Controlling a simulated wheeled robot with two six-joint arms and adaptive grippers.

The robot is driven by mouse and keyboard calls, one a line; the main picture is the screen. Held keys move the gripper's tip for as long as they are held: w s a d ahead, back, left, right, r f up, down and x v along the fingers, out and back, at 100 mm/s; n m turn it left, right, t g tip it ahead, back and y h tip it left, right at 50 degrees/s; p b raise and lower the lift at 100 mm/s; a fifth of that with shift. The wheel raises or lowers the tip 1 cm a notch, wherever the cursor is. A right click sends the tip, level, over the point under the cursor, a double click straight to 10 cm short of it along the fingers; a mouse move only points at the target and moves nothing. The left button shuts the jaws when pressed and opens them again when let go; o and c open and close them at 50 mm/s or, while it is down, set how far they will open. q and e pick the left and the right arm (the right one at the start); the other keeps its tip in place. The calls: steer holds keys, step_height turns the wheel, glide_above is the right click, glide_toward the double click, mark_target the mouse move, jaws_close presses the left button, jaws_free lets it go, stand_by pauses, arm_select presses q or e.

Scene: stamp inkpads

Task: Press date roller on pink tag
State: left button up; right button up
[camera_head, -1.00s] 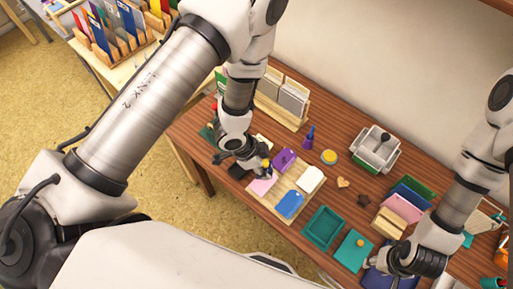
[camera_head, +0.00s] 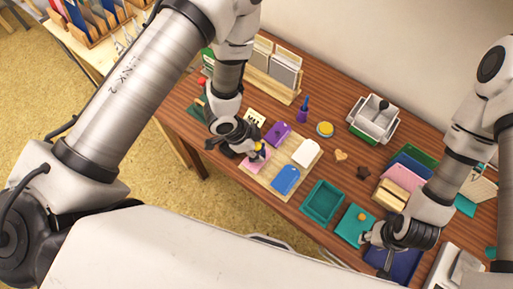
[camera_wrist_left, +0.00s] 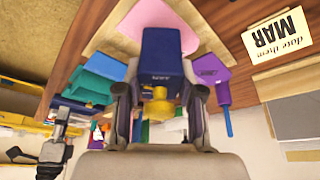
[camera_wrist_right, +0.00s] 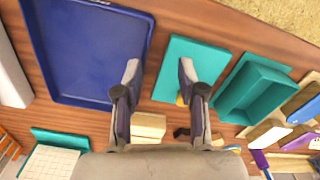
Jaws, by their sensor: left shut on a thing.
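The date roller (camera_wrist_left: 162,58), a dark blue block with a yellow knob, is gripped between the fingers of my left gripper (camera_wrist_left: 165,108). The pink tag (camera_wrist_left: 125,40) lies under and around the roller's far end in the left wrist view; whether they touch cannot be told. In the head view, my left gripper (camera_head: 258,153) is over the pink tag (camera_head: 250,168), partly hiding it, on a wooden board (camera_head: 268,182). My right gripper (camera_head: 368,240) is open and empty beside the teal pad; it also shows in the right wrist view (camera_wrist_right: 158,75).
A purple tag (camera_head: 277,133), a white tag (camera_head: 305,152) and a blue tag (camera_head: 285,180) share the board. A teal tray (camera_head: 322,201), a teal pad (camera_head: 353,222) and a dark blue tray (camera_wrist_right: 85,50) lie to the right. A "MAR" card (camera_wrist_left: 278,35) lies near the board.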

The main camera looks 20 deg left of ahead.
mark_target(260, 145)
arm_select(q)
steer(key=shift+f+b, duration=0.4)
steer(key=shift+f, duration=0.1)
arm_select(e)
steer(key=shift+f, duration=0.35)
arm_select(q)
steer(key=shift+s, duration=0.1)
stand_by(1.0)
step_height(260, 145, up, 7)
steer(key=p, duration=0.6)
steer(key=shift+p, duration=0.35)
arm_select(e)
step_height(260, 145, up, 6)
steer(key=shift+r, duration=0.25)
